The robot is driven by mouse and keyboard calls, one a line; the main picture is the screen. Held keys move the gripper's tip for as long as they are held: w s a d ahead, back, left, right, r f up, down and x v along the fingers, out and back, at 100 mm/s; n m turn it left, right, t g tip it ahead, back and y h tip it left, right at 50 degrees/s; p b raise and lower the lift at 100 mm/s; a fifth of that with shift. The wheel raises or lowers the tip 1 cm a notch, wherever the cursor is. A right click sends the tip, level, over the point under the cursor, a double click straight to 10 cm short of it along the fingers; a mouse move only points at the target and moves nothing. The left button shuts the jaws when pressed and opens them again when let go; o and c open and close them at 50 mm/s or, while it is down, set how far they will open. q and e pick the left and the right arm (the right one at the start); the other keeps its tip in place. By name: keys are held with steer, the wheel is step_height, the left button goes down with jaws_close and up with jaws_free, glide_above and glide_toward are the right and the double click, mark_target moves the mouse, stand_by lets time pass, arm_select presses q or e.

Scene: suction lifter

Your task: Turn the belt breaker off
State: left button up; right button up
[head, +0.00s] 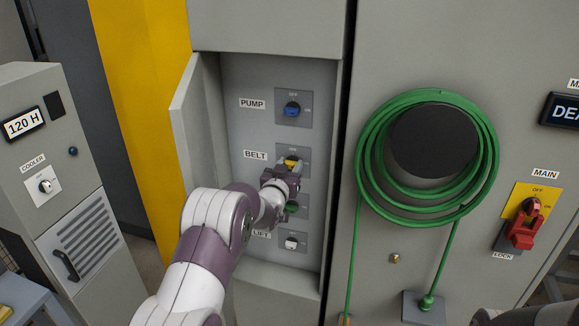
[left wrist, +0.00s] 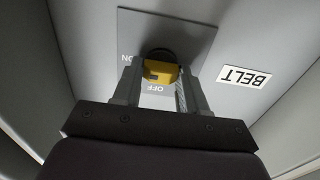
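The belt breaker is a yellow knob (head: 291,162) on a grey plate beside the BELT label (head: 256,155), inside the open cabinet. In the left wrist view the yellow knob (left wrist: 162,72) sits between my left fingers, and a dark mark on it lies on the ON side. OFF is printed below it there, upside down. My left gripper (head: 287,172) is at the knob from below and in front; its fingers (left wrist: 161,88) appear to press both sides. The gripper hides part of the plate. My right gripper is not in view.
The blue PUMP knob (head: 292,109) is above, a green knob (head: 291,206) below and the LIFT knob (head: 291,243) lowest. The open cabinet door (head: 190,125) stands left of my arm. A coiled green hose (head: 366,150) and the red MAIN switch (head: 525,228) are right.

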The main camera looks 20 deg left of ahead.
arm_select(q)
steer(key=c, duration=0.3)
steer(key=shift+f+n+b, duration=0.15)
steer(key=shift+n+b, duration=0.35)
steer(key=shift+b, duration=0.35)
steer(key=shift+c, duration=0.2)
steer(key=shift+a+n+b, duration=0.2)
steer(key=shift+n+b, duration=4.25)
steer(key=shift+n, duration=3.95)
steer(key=shift+f, duration=0.1)
steer(key=o, duration=1)
steer(key=shift+s, duration=0.1)
